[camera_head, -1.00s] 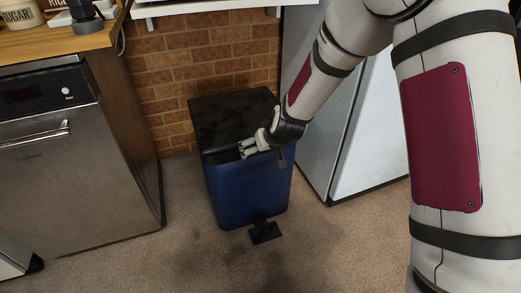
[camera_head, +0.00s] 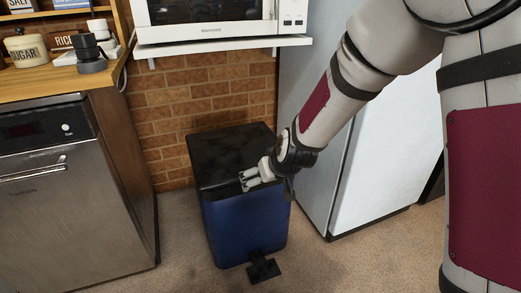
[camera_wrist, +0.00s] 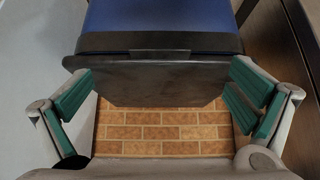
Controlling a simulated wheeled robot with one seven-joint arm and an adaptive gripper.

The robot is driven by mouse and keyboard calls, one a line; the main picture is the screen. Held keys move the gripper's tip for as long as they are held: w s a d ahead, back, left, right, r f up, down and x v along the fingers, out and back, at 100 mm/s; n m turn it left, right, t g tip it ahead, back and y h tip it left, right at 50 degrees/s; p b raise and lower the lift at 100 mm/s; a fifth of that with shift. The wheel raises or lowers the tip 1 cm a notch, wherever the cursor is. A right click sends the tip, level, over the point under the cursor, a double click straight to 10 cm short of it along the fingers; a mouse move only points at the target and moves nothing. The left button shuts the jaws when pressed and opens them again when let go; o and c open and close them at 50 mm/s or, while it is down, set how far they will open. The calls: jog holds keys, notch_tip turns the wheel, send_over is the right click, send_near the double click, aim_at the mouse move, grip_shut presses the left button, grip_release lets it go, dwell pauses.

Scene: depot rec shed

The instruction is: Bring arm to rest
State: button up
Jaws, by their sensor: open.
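My gripper (camera_head: 246,180) is in front of the upper part of a blue bin (camera_head: 245,228) with a black lid in the head view. In the wrist view my gripper (camera_wrist: 160,100) is open, its two green-padded fingers spread wide with nothing between them. The bin's blue body (camera_wrist: 165,17) and dark lid (camera_wrist: 150,75) show beyond and between the fingers there. I cannot tell whether the gripper touches the bin. My arm reaches in from the upper right of the head view.
A steel dishwasher (camera_head: 75,205) stands at left under a wooden counter (camera_head: 60,72) with jars. A white fridge (camera_head: 375,160) stands at right. A microwave (camera_head: 205,18) sits on a shelf (camera_head: 225,46) above the bin. The bin's pedal (camera_head: 263,270) sticks out over open floor (camera_head: 185,265).

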jog(key=s+d+r+g, duration=0.2)
jog(key=s+d+r, duration=0.2)
jog(key=s+r, duration=0.4)
jog(key=s+d+r+m+g+h, duration=0.1)
jog(key=s+d+r+g, duration=0.15)
jog(key=s, duration=0.85)
jog(key=s+d+r+m+g+h+p, duration=0.15)
jog(key=s+d+r, duration=0.25)
jog(key=s, duration=0.8)
jog(key=s+d+r+m+g, duration=0.1)
jog(key=s+d+r, duration=0.2)
jog(key=s, duration=0.8)
notch_tip(320, 180, up, 39)
jog(key=t+p, duration=0.4)
jog(key=p, duration=3.4)
jog(key=shift+d+r, duration=0.15)
jog(key=shift+d, duration=0.1)
jog(key=shift+s, duration=0.1)
